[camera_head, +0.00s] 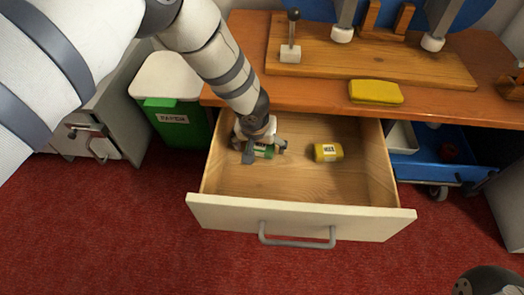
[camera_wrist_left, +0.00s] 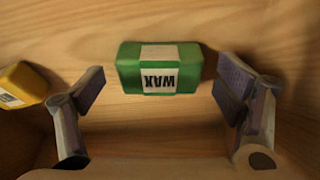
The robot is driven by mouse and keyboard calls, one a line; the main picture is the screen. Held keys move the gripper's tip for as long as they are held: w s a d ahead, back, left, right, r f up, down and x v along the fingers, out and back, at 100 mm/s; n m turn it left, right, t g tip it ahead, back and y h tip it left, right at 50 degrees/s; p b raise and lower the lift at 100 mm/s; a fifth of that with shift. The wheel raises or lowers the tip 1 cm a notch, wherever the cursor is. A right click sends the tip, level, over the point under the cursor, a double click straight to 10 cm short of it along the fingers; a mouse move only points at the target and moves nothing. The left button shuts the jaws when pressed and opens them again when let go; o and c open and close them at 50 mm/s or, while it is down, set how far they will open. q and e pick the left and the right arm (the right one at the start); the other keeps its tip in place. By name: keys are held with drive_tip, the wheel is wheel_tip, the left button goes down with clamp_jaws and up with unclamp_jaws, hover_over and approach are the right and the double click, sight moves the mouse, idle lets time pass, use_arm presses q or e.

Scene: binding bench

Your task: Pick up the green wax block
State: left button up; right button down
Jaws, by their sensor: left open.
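The green wax block (camera_head: 264,151) lies in the open wooden drawer, in its left back part. In the left wrist view the green wax block (camera_wrist_left: 159,68) has a white label reading WAX and sits between and slightly beyond the two fingers. My left gripper (camera_head: 265,151) is down in the drawer over the block, partly hiding it in the head view. The left wrist view shows the left gripper (camera_wrist_left: 165,100) open, with a gap between each finger and the block.
A yellow block (camera_head: 326,152) lies to the right in the same drawer (camera_head: 300,215); it also shows in the left wrist view (camera_wrist_left: 22,84). The drawer walls stand close around the gripper. A yellow sponge-like item (camera_head: 376,92) lies on the bench above. A green bin (camera_head: 180,122) stands left.

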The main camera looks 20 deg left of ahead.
use_arm(q)
drive_tip(key=shift+w, duration=0.1)
drive_tip(key=shift+c, duration=0.2)
drive_tip(key=c, duration=1.2)
